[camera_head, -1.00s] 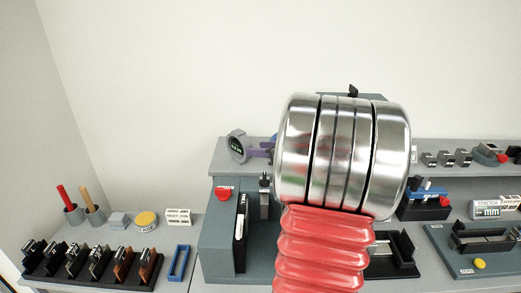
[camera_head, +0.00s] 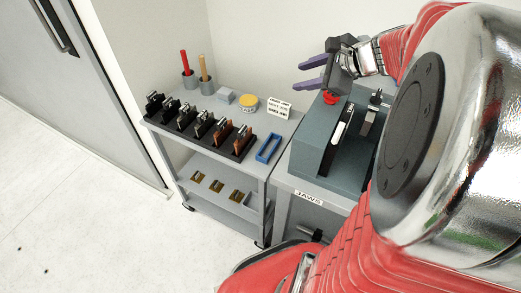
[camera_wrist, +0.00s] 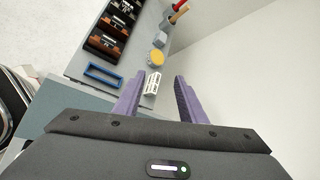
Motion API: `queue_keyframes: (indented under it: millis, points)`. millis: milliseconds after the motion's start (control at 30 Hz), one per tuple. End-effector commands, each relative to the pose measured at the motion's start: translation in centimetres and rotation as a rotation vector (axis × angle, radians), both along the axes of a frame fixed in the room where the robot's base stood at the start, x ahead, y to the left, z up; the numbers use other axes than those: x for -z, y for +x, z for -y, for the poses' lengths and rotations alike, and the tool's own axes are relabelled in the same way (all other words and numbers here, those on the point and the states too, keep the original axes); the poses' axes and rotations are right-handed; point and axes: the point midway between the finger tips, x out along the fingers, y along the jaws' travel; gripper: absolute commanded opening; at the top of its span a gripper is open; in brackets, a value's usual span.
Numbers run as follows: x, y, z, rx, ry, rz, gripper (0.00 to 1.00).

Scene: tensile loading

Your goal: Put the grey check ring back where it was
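My gripper (camera_head: 302,77) is at the upper middle of the head view, above the grey-blue machine block. Its two purple fingers point left and are spread apart, with nothing between them. The wrist view also shows the open fingers (camera_wrist: 155,88), with a white labelled block beyond them. I cannot make out a grey check ring in either current view. My arm covers the right side of the head view and whatever lies behind it.
A grey cart (camera_head: 190,150) stands left, bearing a black rack (camera_head: 200,130) of specimens, a blue frame (camera_head: 268,147), a yellow round item (camera_head: 248,104), a grey block (camera_head: 225,96) and cups with red and orange handles. A red button (camera_head: 330,98) tops the machine block (camera_head: 345,165).

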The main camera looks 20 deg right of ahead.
Motion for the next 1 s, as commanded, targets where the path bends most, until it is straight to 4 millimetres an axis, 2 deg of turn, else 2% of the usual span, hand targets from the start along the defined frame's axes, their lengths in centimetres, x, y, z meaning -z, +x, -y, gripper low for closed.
queue_keyframes:
  millis: [33,100,300,400,700,1000]
  points:
    - [-0.1,-0.4,-2.3,-0.083,-0.065,-0.008,0.37]
    - [0.1,-1.2,-5.0,-0.194,-0.156,-0.020,0.37]
    - [0.6,-4.3,-11.2,-0.509,-0.415,-0.036,0.37]
    - [1.0,-6.1,-13.6,-0.665,-0.546,-0.036,0.37]
    - [1.8,-11.5,-18.4,-1.118,-0.945,-0.006,0.37]
    - [2.2,-15.9,-20.1,-1.518,-1.339,0.049,0.37]
